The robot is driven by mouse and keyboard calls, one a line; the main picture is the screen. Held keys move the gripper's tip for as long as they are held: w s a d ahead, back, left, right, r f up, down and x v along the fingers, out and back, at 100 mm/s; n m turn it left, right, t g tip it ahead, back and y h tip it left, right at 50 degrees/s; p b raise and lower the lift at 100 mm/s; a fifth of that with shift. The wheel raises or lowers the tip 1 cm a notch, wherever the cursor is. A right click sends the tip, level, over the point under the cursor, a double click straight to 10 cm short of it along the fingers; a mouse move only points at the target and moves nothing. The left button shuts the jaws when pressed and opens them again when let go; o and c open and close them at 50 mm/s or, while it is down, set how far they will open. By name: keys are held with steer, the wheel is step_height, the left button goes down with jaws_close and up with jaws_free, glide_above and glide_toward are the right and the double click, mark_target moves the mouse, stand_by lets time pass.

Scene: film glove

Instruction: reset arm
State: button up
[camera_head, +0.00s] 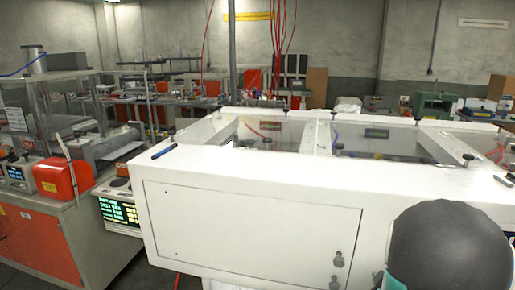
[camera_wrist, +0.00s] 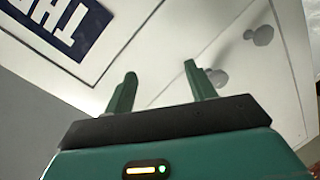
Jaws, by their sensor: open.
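My gripper (camera_wrist: 158,84) shows in the wrist view with its two green fingers apart and nothing between them. Beyond the fingers is the white side of a large machine with a dark blue label (camera_wrist: 62,22) at the upper left. In the head view a dark rounded part of my arm fills the lower right, and my fingers do not show there. The large white machine (camera_head: 250,240) stands right in front, with a closed door panel and small latches on its face. Whether the gripper touches the machine cannot be told.
A blue pen-like item (camera_head: 164,151) lies on the machine's top left edge. Cluttered benches line the back wall. A narrow strip of floor shows at the lower left.

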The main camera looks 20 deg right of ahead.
steer(key=w+a+r+m+g+y, duration=0.15)
steer(key=a+r, duration=0.35)
steer(key=a, duration=0.5)
steer(key=a+r+m+g+y, duration=0.2)
steer(key=a+r+m+y, duration=0.15)
steer(key=a, duration=0.65)
steer(key=s+a+r+g+y, duration=0.1)
steer(key=s+a+r+g, duration=0.1)
steer(key=s+a, duration=0.5)
steer(key=s+a+r+g+y, duration=0.1)
steer(key=s+a+r+y, duration=0.1)
steer(key=s+a, duration=0.5)
steer(key=a+r, duration=0.1)
steer(key=a, duration=0.1)
steer(key=shift+a+g, duration=0.3)
steer(key=shift+g, duration=0.05)
steer(key=shift+r, duration=0.1)
steer(key=shift+c, duration=0.3)
steer(key=c, duration=0.3)
steer(key=shift+d, duration=0.1)
steer(key=shift+c, duration=0.2)
steer(key=shift+d+m, duration=0.1)
steer(key=shift+m, duration=0.2)
